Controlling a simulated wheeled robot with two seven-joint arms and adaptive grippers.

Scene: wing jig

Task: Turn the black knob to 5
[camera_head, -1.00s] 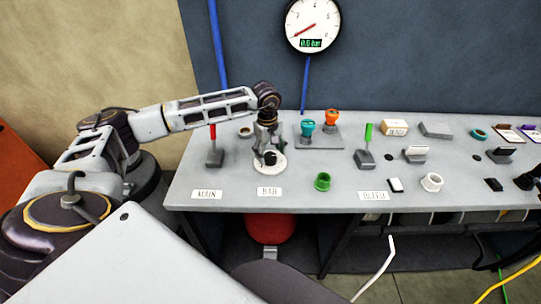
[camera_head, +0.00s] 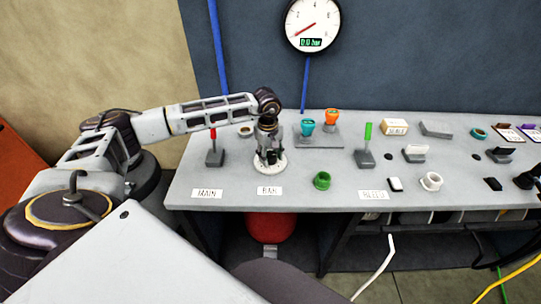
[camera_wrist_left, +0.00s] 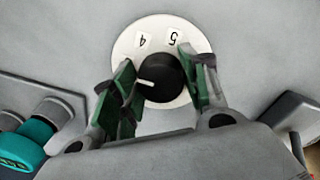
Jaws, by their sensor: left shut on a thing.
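The black knob (camera_wrist_left: 160,77) sits on a round white dial plate (camera_wrist_left: 126,46), which also shows in the head view (camera_head: 284,167). In the left wrist view, the plate shows the figures 4 and 5, upside down, above the knob. The knob's white pointer line points to the left in that view, not at the 5. My left gripper (camera_wrist_left: 162,85) is shut on the knob, one green-padded finger on each side. In the head view, my left gripper (camera_head: 269,156) stands over the dial and hides most of the knob. The rest of the scale is hidden.
The red lever (camera_head: 213,146) is left of the dial, behind the "MAIN" label (camera_head: 206,194). Teal (camera_head: 307,127) and orange (camera_head: 332,117) valves stand behind right. The gauge (camera_head: 313,24) reads 0.0 bar.

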